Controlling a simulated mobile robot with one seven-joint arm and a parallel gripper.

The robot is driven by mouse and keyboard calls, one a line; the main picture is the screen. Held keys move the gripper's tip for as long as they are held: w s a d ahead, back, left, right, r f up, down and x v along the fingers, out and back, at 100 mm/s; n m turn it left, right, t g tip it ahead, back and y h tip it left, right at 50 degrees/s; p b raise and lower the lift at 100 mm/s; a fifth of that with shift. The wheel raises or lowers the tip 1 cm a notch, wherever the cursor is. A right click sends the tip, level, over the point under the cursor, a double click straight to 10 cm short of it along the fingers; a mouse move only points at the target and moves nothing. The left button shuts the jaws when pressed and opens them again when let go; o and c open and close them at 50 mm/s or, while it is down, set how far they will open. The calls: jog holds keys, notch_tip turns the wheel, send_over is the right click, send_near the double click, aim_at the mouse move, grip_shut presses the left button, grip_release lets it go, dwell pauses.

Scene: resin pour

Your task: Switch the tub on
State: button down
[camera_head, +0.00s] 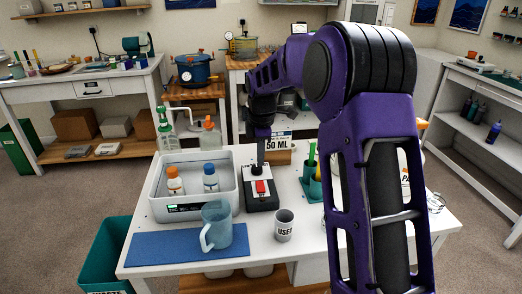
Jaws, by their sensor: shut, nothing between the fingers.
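The tub (158,207) is a white open basin on the left of the white table, with a small display panel lit green on its front wall. Two bottles stand in it, one with an orange cap (175,182) and one with a blue cap (210,178). A black box with a red switch (260,187) stands just right of the tub. My gripper (261,162) points down above the back of this box, shut and empty. Its fingertips look small and dark here, and I cannot tell whether they touch the box.
A blue-grey jug (216,229) stands on the edge of a blue mat (165,248) in front of the tub. A cup marked USED (284,226) is to its right. A teal holder (311,186) and a 50 ML sign (279,142) are near the gripper. My arm hides the table's right part.

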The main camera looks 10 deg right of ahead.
aim_at(260, 183)
jog(key=f, duration=0.5)
jog(key=w+f+b, duration=0.1)
jog(key=f, duration=0.2)
jog(key=shift+w+r+g+p, duration=0.1)
jog(key=shift+g+p, duration=0.2)
jog(key=shift+p, duration=0.65)
jog(key=shift+w+f, duration=0.15)
jog(key=shift+f, duration=0.2)
jog(key=shift+b, duration=0.3)
jog(key=shift+s+r, duration=0.15)
jog(key=shift+s, duration=0.75)
